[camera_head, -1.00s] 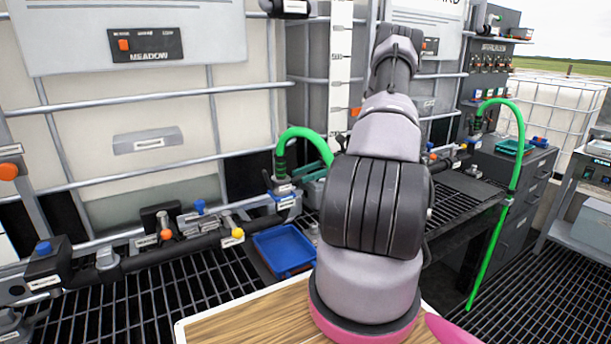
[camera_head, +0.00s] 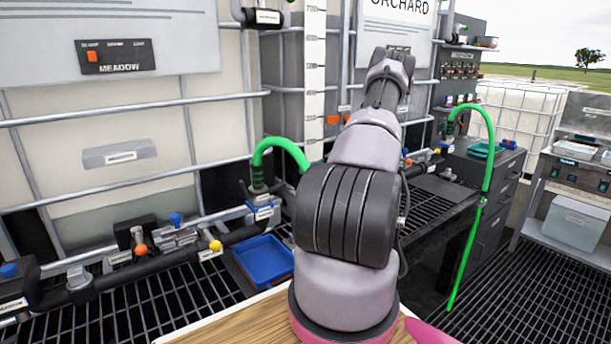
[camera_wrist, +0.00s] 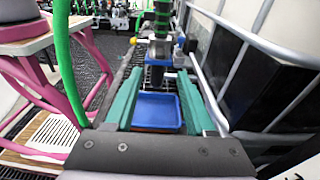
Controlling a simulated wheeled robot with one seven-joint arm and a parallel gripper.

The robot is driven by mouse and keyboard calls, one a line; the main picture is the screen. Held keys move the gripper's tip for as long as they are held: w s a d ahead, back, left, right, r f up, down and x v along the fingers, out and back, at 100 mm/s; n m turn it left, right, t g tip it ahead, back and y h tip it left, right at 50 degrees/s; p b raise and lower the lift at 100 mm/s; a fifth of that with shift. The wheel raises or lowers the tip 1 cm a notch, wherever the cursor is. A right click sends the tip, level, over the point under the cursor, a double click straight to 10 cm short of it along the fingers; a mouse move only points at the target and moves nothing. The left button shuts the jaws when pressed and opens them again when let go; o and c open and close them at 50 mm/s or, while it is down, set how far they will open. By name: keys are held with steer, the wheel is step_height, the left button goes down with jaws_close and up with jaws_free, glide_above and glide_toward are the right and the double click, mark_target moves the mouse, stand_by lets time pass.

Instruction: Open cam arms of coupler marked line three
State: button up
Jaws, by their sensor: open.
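A coupler (camera_head: 262,203) with a blue part and a small white label sits at the lower end of a green hose (camera_head: 277,146), left of my arm. Its label is too small to read. In the wrist view a coupler (camera_wrist: 158,50) stands upright ahead, below a green hose, with blue and yellow parts beside it. My gripper (camera_wrist: 157,73) has its two green fingers wide apart, with nothing held between them. The coupler appears beyond the fingertips, and I see no contact. In the head view my arm hides the gripper.
A blue tray (camera_head: 264,260) lies below the pipe and shows between my fingers in the wrist view (camera_wrist: 157,111). A second green hose (camera_head: 487,150) hangs at right. Metal tank bars (camera_wrist: 245,40) run close along the right. A black pipe with valves (camera_head: 140,262) crosses at left.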

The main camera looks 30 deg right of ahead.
steer(key=s+a+r+n+h, duration=0.35)
steer(key=a+r+h, duration=0.25)
steer(key=a+r, duration=0.45)
steer(key=s+a+r+n+h, duration=0.3)
steer(key=a+r+n+h, duration=0.25)
steer(key=a+r, duration=0.5)
steer(key=s+a+r+n+t+h, duration=0.2)
steer(key=s+a+r+t+h, duration=0.1)
steer(key=s+a+r+t, duration=0.4)
steer(key=m+g+h, duration=0.2)
steer(key=m+g, duration=0.4)
steer(key=m, duration=0.5)
glide_above(242, 181)
step_height(242, 181, down, 14)
steer(key=shift+w+d+f, duration=0.1)
steer(key=shift+w+f, duration=0.15)
steer(key=shift+f, duration=0.25)
step_height(242, 181, down, 10)
steer(key=shift+f, duration=0.1)
